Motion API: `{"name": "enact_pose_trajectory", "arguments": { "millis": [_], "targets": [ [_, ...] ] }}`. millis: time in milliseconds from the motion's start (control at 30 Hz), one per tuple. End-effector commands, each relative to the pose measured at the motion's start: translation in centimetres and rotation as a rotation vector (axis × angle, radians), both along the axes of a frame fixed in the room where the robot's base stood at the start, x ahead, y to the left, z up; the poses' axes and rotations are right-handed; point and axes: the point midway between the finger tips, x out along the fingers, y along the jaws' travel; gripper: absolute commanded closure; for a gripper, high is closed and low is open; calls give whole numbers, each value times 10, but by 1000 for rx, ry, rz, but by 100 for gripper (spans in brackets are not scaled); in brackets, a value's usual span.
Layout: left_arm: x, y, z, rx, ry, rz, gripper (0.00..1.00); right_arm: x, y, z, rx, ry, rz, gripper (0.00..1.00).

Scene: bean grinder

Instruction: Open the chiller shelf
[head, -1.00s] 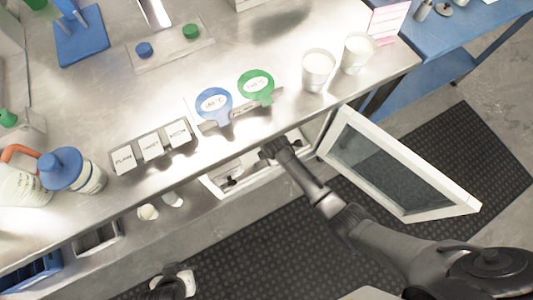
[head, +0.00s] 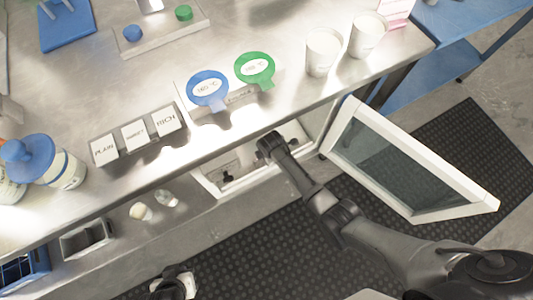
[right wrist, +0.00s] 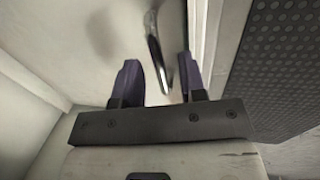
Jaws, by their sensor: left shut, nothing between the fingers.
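The white chiller (head: 212,188) is under the steel counter's front edge, its inside partly hidden by the counter. Its glazed, white-framed door (head: 412,160) stands wide open to the right. My right arm comes in from the lower right, and my right gripper (head: 268,146) is at the chiller opening; its fingertips are hidden in the head view. In the right wrist view, the right gripper (right wrist: 157,80) is open, and a curved metal handle (right wrist: 155,50) on a pale panel lies between and just past its fingertips. My left gripper (head: 172,283) is shut and empty at the bottom edge.
A blue table (head: 440,50) stands at upper right. The dark floor mat (head: 470,150) is clear.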

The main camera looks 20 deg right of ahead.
Motion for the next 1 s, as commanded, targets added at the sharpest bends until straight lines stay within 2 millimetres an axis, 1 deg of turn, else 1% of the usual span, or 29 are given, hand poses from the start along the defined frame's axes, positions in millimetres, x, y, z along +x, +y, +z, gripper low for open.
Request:
{"name": "enact_pose_trajectory", "arguments": {
  "millis": [133, 533, 900, 1000],
  "targets": [
    [0, 0, 0, 0, 0, -1, 100, 0, 0, 0, 0, 0, 0, 62],
    [0, 4, 0, 12, 0, -9, 100, 0, 0, 1, 0, 0, 0, 100],
    [0, 4, 0, 13, 0, -8, 100, 0, 0, 0, 0, 0, 0, 100],
    [0, 3, 3, 11, 0, -7, 100, -2, 0, 2, -1, 1, 0, 100]
  ]
}}
